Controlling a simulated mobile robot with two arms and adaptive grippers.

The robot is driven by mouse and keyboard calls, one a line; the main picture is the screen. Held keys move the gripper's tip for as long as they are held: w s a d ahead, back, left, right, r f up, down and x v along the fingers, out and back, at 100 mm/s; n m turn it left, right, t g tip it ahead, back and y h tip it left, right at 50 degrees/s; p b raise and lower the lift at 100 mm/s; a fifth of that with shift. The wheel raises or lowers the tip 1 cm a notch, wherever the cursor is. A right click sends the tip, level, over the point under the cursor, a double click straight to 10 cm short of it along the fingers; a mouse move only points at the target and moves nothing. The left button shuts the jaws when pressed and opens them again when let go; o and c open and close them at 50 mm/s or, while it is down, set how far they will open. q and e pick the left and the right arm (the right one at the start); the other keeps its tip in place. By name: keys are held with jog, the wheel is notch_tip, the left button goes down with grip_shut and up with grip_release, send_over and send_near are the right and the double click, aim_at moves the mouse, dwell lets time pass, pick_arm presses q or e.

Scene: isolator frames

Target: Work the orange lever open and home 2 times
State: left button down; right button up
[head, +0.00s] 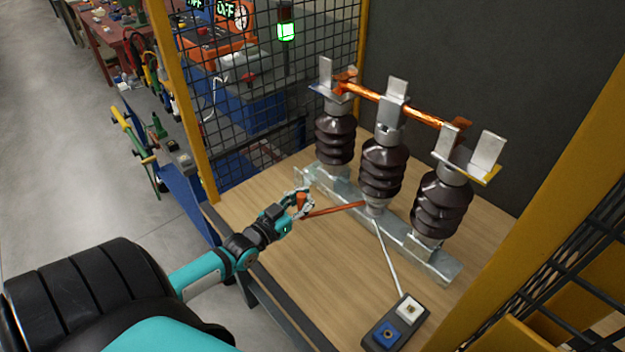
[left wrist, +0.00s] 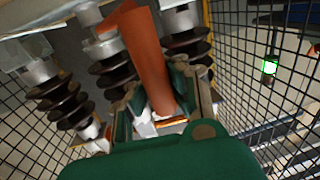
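The orange lever (head: 336,209) reaches from the foot of the middle insulator (head: 384,170) leftward, low over the wooden bench. My left gripper (head: 299,204) is at its free end, with the fingers closed on either side of it. In the left wrist view the orange lever (left wrist: 146,60) stands large between the two fingers, and they appear to touch it. A copper bar (head: 400,103) crosses the top of the middle insulator, its ends near metal clips on the left insulator (head: 335,138) and right insulator (head: 440,205). I cannot tell whether it is seated. My right gripper does not show.
A metal rail (head: 415,245) carries the insulators on the wooden bench (head: 285,260). A box with a white and a blue button (head: 396,322) sits at the front. Yellow posts (head: 185,100) and black mesh enclose the bench. A green lamp (head: 286,32) glows behind the mesh.

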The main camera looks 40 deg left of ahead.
pick_arm(q)
jog(key=shift+w+a+f, duration=0.1)
jog(key=shift+w+a, duration=0.05)
jog(key=shift+a, duration=0.3)
jog(key=shift+w+a+f, duration=0.1)
jog(key=shift+a, duration=0.3)
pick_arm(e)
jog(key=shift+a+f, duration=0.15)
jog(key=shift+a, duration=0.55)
pick_arm(q)
jog(key=c, duration=2)
grip_release()
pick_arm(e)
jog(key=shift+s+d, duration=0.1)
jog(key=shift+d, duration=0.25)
pick_arm(q)
jog(key=o, duration=0.4)
jog(key=shift+s+a, duration=0.2)
jog(key=shift+s, duration=0.05)
jog(key=o, duration=0.5)
jog(key=shift+s+a, duration=0.1)
jog(key=shift+s, duration=0.05)
jog(key=shift+r, duration=0.1)
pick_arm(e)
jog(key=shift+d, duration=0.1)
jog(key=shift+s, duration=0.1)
pick_arm(q)
jog(key=s, duration=1.2)
